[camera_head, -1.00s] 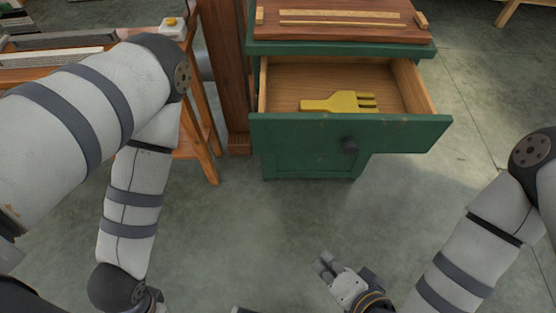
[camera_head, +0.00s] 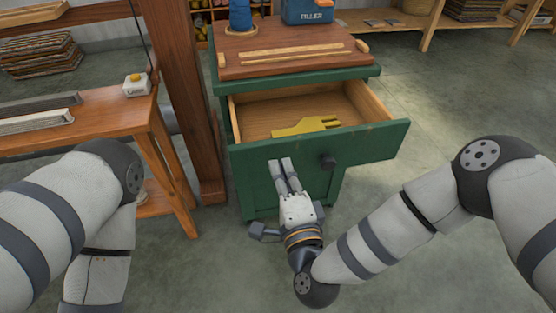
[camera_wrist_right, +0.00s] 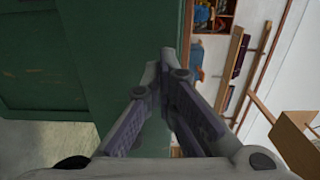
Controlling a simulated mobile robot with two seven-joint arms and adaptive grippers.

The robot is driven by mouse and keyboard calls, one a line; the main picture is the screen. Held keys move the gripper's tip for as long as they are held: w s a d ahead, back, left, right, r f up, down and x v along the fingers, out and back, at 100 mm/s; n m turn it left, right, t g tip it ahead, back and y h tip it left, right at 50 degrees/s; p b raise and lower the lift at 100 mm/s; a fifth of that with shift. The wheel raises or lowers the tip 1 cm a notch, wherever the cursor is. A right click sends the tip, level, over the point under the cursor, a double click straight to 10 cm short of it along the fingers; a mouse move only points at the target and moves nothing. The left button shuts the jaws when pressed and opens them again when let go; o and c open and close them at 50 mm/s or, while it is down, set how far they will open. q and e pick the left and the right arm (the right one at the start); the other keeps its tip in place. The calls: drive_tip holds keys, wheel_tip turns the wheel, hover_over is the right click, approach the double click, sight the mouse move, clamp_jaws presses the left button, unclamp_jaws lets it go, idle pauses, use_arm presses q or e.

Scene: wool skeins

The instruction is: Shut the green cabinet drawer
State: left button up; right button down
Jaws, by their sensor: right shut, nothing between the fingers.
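The green cabinet (camera_head: 245,178) stands at the centre of the head view with its top drawer (camera_head: 372,145) pulled well out. The drawer has a dark round knob (camera_head: 327,161), and a yellow fork-shaped piece (camera_head: 305,127) lies inside it. My right gripper (camera_head: 284,164) is shut and empty, with its fingertips at the drawer front, left of the knob. In the right wrist view the shut fingers (camera_wrist_right: 164,62) overlap the green front (camera_wrist_right: 45,60); I cannot tell if they touch it. My left gripper is out of view.
A wooden board (camera_head: 290,56) lies on the cabinet top, with a blue box (camera_head: 307,11) and a blue spool (camera_head: 240,15) behind it. A wooden bench (camera_head: 100,122) and post (camera_head: 190,95) stand to the left. The floor at right is clear.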

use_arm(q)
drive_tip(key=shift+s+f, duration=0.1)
use_arm(e)
drive_tip(key=shift+x, duration=1.5)
